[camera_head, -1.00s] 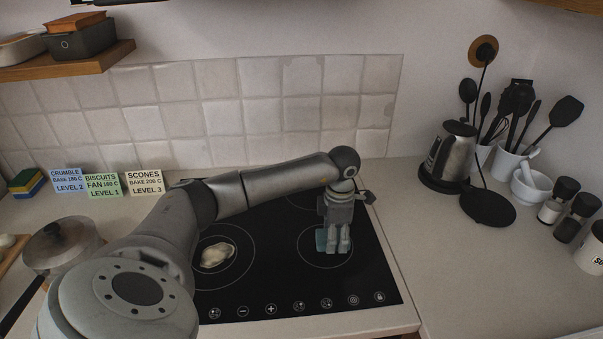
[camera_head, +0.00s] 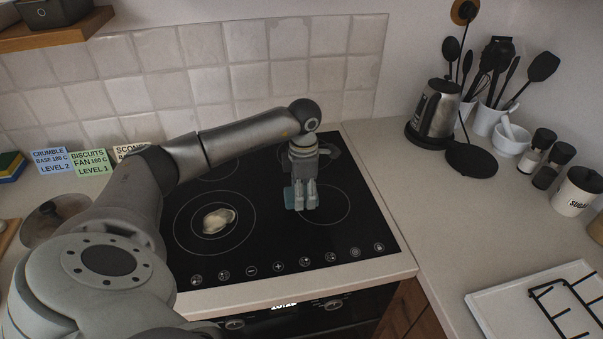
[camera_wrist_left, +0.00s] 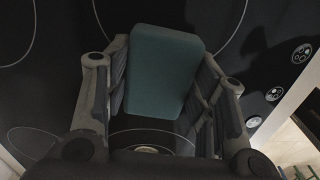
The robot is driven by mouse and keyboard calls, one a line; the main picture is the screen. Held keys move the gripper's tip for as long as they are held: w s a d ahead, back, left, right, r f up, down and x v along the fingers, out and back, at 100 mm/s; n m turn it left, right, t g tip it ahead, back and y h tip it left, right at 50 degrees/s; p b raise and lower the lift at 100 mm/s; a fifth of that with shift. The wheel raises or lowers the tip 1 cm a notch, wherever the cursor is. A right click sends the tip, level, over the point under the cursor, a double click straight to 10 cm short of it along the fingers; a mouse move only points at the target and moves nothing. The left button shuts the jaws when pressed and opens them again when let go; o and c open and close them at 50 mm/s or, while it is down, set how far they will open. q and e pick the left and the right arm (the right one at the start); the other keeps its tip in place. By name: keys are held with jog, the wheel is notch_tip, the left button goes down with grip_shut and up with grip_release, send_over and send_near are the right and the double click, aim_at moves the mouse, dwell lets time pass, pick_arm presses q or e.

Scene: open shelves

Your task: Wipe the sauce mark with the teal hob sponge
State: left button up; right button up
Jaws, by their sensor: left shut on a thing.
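The teal sponge (camera_head: 289,198) shows beside and under the fingers of my left gripper (camera_head: 303,205), over the left part of the right cooking ring on the black hob (camera_head: 259,240). In the left wrist view the sponge (camera_wrist_left: 165,72) sits between the two fingers (camera_wrist_left: 160,100), which are shut on it. I cannot tell whether it touches the glass. A pale cream, glossy patch (camera_head: 219,220) lies inside the left ring, to the left of the gripper; I cannot tell for sure that it is the sauce mark. My right gripper is not in view.
A kettle (camera_head: 434,112), a black spoon rest (camera_head: 471,160) and utensils stand on the right counter. A white tray with a black rack (camera_head: 500,300) lies at front right. The hob between gripper and patch is clear.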

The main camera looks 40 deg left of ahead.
pick_arm(q)
jog(key=r, duration=0.1)
jog(key=p, duration=0.1)
jog(key=r, duration=0.1)
jog(key=shift+w+d+r, duration=0.25)
jog(key=shift+r, duration=0.05)
jog(key=shift+r+p, duration=0.35)
jog(key=shift+r, duration=0.05)
notch_tip(320, 180, up, 2)
jog(key=shift+s+a+r+p, duration=0.1)
jog(key=shift+p, duration=0.55)
jog(key=shift+r, duration=0.2)
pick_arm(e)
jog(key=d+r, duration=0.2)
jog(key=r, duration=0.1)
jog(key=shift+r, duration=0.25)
pick_arm(q)
jog(key=shift+f, duration=0.1)
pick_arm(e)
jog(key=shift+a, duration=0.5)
